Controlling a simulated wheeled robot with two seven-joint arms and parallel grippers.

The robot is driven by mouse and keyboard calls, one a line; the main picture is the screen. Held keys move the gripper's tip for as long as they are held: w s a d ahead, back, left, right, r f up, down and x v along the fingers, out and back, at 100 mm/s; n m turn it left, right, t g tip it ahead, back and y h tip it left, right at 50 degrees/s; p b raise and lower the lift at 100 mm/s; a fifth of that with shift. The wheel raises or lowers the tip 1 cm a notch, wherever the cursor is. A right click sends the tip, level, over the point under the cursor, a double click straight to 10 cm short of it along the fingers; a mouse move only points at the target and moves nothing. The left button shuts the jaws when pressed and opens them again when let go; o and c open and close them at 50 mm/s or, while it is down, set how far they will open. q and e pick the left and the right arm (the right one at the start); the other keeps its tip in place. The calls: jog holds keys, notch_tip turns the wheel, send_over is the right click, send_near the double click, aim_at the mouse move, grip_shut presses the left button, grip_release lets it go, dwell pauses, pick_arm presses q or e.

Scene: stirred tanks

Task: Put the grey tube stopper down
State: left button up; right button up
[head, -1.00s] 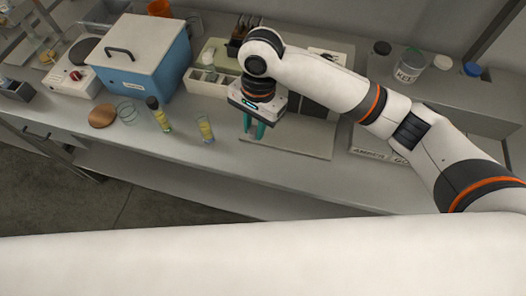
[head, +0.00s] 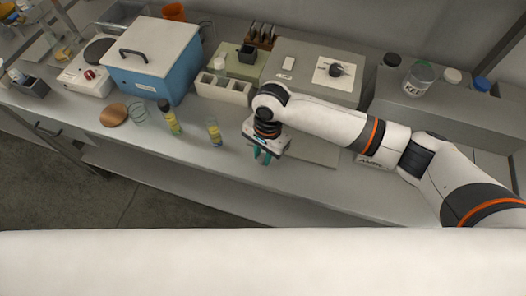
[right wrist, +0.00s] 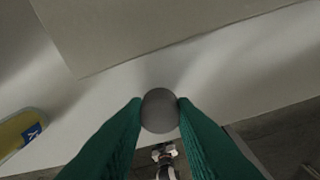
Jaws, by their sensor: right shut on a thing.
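My right gripper (head: 263,158) is over the front part of the grey bench, near its front edge. In the right wrist view its green fingers are shut on the round grey tube stopper (right wrist: 160,111), seen end-on between the tips. The bench top lies below it; I cannot tell whether the stopper touches it. In the head view the stopper is too small or hidden to make out. A tube with yellow contents (head: 214,132) stands left of the gripper; a yellow tube with a blue label (right wrist: 22,133) shows at the left of the wrist view. My left gripper is not in view.
A dark-capped tube (head: 170,118) and a cork-coloured disc (head: 113,115) stand further left. A blue box (head: 150,65) with a white lid, a white compartment rack (head: 222,91) and a grey instrument (head: 300,73) are behind. A pale flat board (head: 318,151) lies right of the gripper.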

jog(key=o, duration=1)
jog(key=shift+f, duration=0.1)
jog(key=shift+c, duration=0.2)
notch_tip(320, 180, up, 12)
jog(key=w+d, duration=0.1)
jog(key=shift+w+b, duration=0.25)
jog(key=shift+b, duration=0.2)
